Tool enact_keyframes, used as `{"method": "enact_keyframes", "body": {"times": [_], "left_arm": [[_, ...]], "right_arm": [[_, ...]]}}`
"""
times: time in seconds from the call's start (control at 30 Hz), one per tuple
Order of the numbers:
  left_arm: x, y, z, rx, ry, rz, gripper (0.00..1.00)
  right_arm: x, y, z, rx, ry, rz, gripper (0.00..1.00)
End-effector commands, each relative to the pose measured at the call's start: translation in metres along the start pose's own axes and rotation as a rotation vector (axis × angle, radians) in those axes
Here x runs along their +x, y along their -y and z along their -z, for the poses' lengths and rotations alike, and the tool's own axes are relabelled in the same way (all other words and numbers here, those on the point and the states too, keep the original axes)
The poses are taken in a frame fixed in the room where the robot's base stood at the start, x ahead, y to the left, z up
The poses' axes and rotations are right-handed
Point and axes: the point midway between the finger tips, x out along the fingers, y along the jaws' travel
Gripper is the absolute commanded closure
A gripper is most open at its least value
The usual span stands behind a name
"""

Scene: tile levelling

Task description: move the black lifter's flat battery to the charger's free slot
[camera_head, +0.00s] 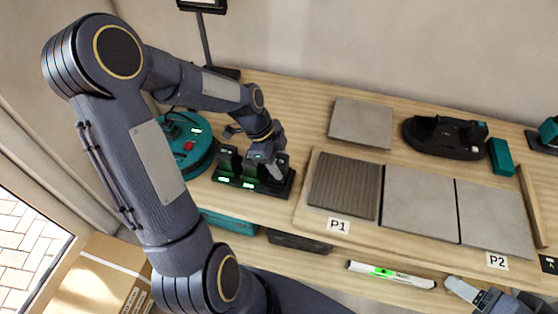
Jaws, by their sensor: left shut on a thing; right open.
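The black lifter (420,145) lies on the bench at the back right; I cannot tell whether a battery sits in it. The black charger (240,191) stands on the bench left of centre, with two green lights on its front. Dark batteries (228,159) stand upright in it. My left gripper (273,168) is over the charger's right part and is shut on a dark battery, mostly hidden by the fingers; I cannot tell whether it is fully seated. My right gripper (463,289) is open at the lower right, below the bench's front edge, only partly in view.
A teal round lifter (187,145) stands left of the charger. Grey tiles (419,203) lie on a board marked P1 and P2. A loose tile (361,123) lies behind. A teal block (501,156) is beside the black lifter. A spirit level (391,275) lies on the lower shelf.

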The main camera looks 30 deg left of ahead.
Motion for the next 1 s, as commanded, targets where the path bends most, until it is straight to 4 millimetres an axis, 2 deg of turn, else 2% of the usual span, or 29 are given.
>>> {"method": "enact_keyframes", "body": {"times": [1.0], "left_arm": [[0.013, 0.0, -0.005, 0.0, 0.0, 0.0, 0.8]], "right_arm": [[0.011, -0.005, -0.006, 0.0, 0.0, 0.0, 0.31]]}}
